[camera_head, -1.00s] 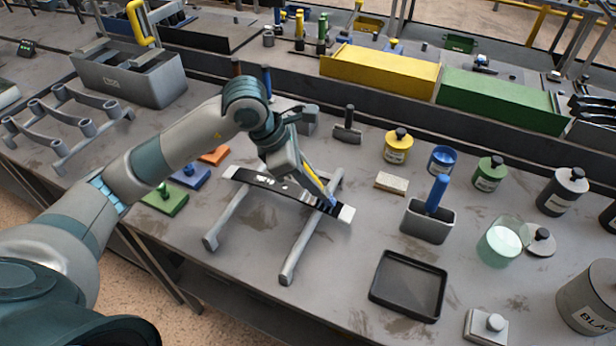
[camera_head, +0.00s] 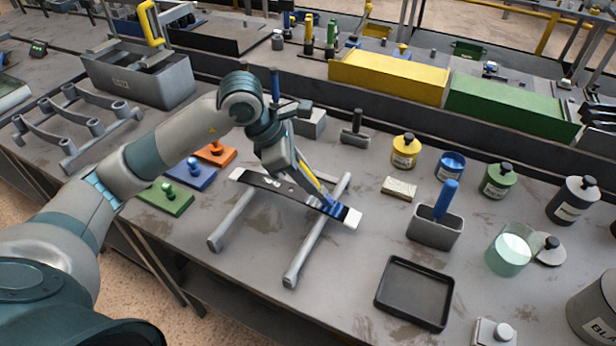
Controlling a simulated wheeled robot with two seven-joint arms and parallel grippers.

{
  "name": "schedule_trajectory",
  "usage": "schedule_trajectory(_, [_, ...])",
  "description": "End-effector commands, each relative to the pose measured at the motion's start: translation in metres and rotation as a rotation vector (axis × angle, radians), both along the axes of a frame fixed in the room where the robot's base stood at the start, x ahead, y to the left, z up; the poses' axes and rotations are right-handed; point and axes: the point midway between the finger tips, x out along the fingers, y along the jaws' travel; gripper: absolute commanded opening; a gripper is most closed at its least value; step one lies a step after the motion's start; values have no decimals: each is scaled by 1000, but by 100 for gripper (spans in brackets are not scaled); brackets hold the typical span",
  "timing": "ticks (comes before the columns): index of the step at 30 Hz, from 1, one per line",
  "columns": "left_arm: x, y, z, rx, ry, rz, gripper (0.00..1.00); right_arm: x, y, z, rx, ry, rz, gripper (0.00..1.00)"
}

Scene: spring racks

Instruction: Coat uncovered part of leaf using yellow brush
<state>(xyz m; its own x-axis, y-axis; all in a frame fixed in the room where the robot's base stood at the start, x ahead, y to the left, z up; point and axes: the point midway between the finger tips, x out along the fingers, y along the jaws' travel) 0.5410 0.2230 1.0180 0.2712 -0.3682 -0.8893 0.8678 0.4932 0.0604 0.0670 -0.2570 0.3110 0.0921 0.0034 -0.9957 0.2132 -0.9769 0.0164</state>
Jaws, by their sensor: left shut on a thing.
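The leaf (camera_head: 270,184) is a long dark bar lying across two grey support rails (camera_head: 318,235). Its right end is pale and its left tip is light too; the middle is black. My left gripper (camera_head: 300,172) is above the right half of the leaf, shut on the yellow brush (camera_head: 308,178). The brush slants down to the right, and its blue-looking bristle end is at the leaf near the pale right end. Whether the bristles press on the surface is hard to tell. The gripper's fingers are partly hidden by its body. My right gripper is not in view.
A grey holder (camera_head: 434,234) with a blue-handled tool and an empty black tray (camera_head: 414,293) are to the right.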

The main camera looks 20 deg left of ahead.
Motion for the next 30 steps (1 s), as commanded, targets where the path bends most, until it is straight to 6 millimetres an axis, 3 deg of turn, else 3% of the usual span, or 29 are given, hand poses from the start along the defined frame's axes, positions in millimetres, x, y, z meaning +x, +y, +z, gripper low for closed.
schedule_trajectory(13, [-1, -22, -3, 2, 2, 0, 0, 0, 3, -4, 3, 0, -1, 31])
schedule_trajectory(30, [-1, -25, 7, 1, -1, 0, 0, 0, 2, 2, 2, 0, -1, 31])
